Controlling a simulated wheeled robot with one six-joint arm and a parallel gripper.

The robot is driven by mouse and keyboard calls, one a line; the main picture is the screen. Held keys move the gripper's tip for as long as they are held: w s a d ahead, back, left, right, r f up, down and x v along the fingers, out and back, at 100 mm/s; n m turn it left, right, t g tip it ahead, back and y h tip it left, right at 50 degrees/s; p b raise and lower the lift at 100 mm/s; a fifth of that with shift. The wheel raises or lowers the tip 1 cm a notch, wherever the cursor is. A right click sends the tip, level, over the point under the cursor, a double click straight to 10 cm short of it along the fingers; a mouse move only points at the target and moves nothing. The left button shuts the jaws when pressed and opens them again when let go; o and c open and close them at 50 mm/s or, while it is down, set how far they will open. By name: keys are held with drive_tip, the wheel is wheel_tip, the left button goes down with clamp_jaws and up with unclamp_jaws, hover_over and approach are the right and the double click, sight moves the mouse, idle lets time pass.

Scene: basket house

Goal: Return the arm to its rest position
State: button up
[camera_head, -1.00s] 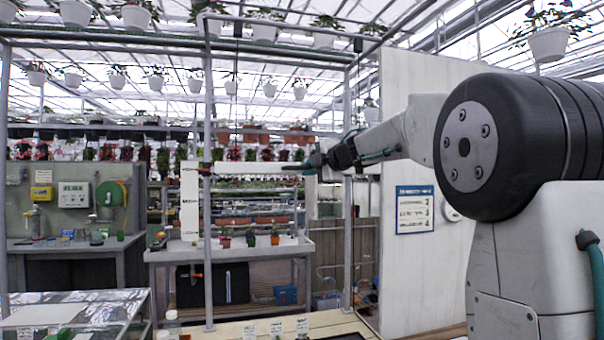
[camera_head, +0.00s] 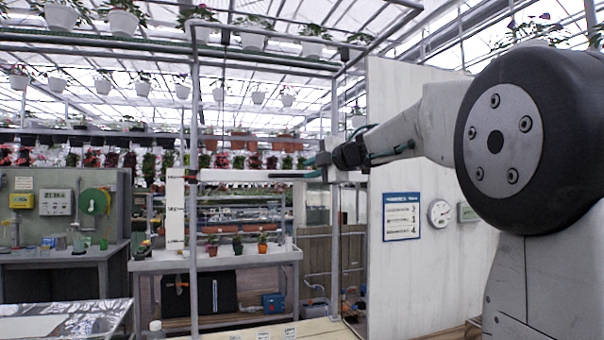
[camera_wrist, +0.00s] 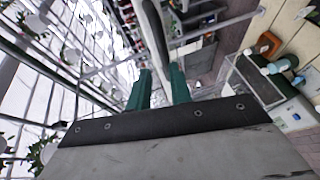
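My gripper (camera_head: 312,166) is held up in mid-air in the head view, at the end of my arm reaching left from the right side. No held object is visible.
A metal frame post (camera_head: 194,230) stands left of my gripper, and a white panel (camera_head: 420,270) with a blue-bordered sign (camera_head: 402,216) stands to the right. A potted-plant bench (camera_head: 215,262) is behind. Pots (camera_head: 123,22) hang overhead. A table (camera_head: 310,330) is at the bottom.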

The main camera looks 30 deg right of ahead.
drive_tip(key=shift+s+r, duration=0.1)
drive_tip(key=shift+s, duration=0.45)
drive_tip(key=shift+d, duration=0.1)
drive_tip(key=s+d+f+m+h, duration=0.1)
drive_tip(key=d+f+m+h, duration=0.1)
drive_tip(key=d+m+h, duration=0.55)
drive_tip(key=s+f+m+g+h, duration=0.4)
drive_tip(key=s+f+m+g, duration=0.2)
drive_tip(key=s+f+m, duration=0.5)
drive_tip(key=s+a+f+g+y, duration=0.8)
drive_tip(key=s+a+f, duration=1.5)
drive_tip(key=s+a, duration=0.4)
drive_tip(key=shift+a+f+y, duration=0.15)
drive_tip(key=shift+f+y, duration=0.1)
drive_tip(key=shift+y, duration=0.3)
